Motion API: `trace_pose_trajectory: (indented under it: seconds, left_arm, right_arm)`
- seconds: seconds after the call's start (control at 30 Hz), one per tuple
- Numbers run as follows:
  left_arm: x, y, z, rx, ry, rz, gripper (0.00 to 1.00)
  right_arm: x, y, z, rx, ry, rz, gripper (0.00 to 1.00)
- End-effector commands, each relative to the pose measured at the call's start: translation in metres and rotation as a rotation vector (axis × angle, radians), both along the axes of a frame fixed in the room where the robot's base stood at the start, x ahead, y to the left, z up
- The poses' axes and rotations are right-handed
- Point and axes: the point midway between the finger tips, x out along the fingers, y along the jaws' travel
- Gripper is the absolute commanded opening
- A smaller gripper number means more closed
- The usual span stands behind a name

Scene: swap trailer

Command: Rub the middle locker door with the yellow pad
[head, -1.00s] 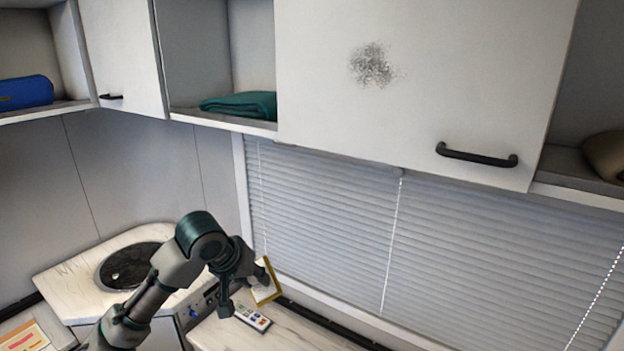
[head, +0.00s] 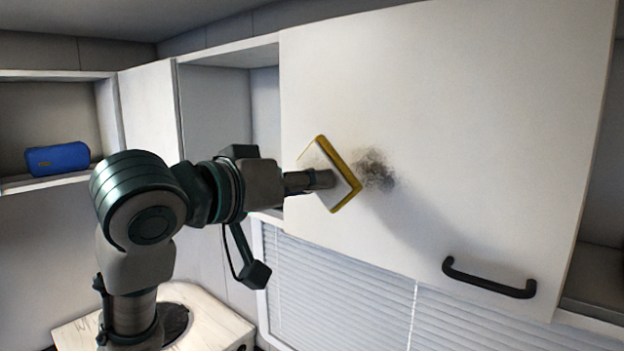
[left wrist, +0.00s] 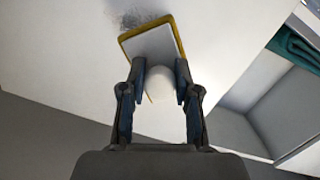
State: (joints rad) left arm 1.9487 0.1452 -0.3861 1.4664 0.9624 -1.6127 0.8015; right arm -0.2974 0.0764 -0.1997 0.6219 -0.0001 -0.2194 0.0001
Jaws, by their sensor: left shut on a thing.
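The middle locker door (head: 450,110) is a large white panel with a black handle (head: 489,278) low on its right. A dark grey smudge (head: 378,170) marks it left of centre. The yellow pad (head: 340,167) has a white back and stands tilted close to the door, just left of the smudge; I cannot tell whether it touches. My left gripper (head: 318,180) is shut on the pad's pale rounded knob. In the left wrist view the fingers (left wrist: 160,88) flank the knob, the pad (left wrist: 152,42) lies beyond, and the smudge (left wrist: 135,18) shows past its edge. My right gripper is not in view.
An open shelf with a blue bag (head: 57,158) is at the far left. A teal cloth (left wrist: 293,46) lies in the open cubby beside the door. Window blinds (head: 340,290) hang below, and a counter (head: 215,318) is at lower left.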

Motion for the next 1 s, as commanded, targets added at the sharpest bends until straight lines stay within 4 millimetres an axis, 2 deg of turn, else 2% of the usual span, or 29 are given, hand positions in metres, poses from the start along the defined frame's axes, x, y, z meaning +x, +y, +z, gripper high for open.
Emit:
trace_pose_trajectory:
  seconds: [0.43,1.0]
  left_arm:
    - [0.038,-0.029,0.000,0.003,0.004,0.001,0.03]
    - [0.045,-0.033,-0.002,0.003,0.003,0.002,0.03]
  right_arm:
    - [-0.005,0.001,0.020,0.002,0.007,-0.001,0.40]
    - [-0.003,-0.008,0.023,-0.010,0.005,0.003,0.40]
